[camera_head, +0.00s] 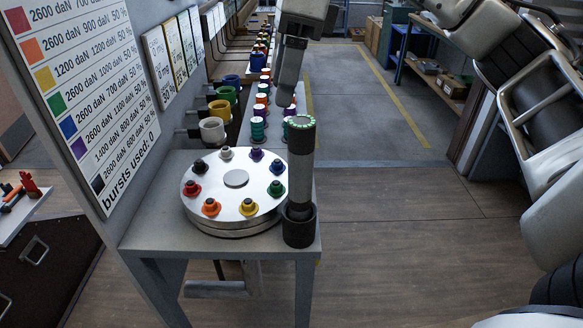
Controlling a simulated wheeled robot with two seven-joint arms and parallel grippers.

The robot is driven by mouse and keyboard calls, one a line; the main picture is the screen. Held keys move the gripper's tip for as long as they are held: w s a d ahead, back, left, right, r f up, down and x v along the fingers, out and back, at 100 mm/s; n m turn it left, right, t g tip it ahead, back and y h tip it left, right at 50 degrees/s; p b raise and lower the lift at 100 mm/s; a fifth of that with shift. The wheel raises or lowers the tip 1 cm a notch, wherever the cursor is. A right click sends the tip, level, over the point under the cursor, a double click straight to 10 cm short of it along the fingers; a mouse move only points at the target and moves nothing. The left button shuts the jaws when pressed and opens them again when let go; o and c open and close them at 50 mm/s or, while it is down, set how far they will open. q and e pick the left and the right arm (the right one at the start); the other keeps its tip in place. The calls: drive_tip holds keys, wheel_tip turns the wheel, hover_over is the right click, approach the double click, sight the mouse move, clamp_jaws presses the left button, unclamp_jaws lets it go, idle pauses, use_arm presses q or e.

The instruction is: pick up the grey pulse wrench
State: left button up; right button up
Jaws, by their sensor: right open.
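The grey pulse wrench (301,160) looks to be the upright grey cylinder at the bench's front right corner. It has a green-dotted ring on top and a wide dark foot around its lower end. My right gripper (286,100) comes down from the top edge, fingers pointing down. It is open and empty, and its tips show just above and left of the wrench's top, apart from it. The fingers overlap in this view, so their gap is hidden. My left gripper is not in view.
A round metal flange (235,180) with several coloured nuts lies left of the wrench on the grey bench (150,235). Coloured cups (212,130) and rows of sleeves (258,128) stand behind. A sign board (85,90) rises at left. The floor at right is clear.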

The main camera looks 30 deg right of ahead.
sight(299, 145)
drive_tip(key=shift+m+t+h, duration=0.4)
drive_tip(key=shift+h, duration=0.4)
drive_tip(key=d, duration=0.1)
drive_tip(key=d+r, duration=0.1)
drive_tip(key=d, duration=0.1)
drive_tip(key=d+r, duration=0.1)
drive_tip(key=shift+d+b, duration=0.2)
drive_tip(key=shift+b, duration=0.1)
drive_tip(key=f, duration=0.6)
drive_tip(key=a+f, duration=0.1)
drive_tip(key=f, duration=0.1)
drive_tip(key=shift+w+f+b, duration=0.3)
drive_tip(key=shift+f+b, duration=0.05)
drive_tip(key=shift+f, duration=0.05)
drive_tip(key=f, duration=0.3)
drive_tip(key=f+p, duration=0.1)
drive_tip(key=f, duration=0.1)
drive_tip(key=shift+s+a+f, duration=0.15)
drive_tip(key=shift+s+a, duration=0.05)
drive_tip(key=shift+a, duration=0.05)
drive_tip(key=shift+f, duration=0.25)
drive_tip(key=shift+c, duration=1.2)
clamp_jaws()
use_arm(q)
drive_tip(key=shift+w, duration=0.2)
use_arm(e)
drive_tip(key=shift+w+r, duration=0.15)
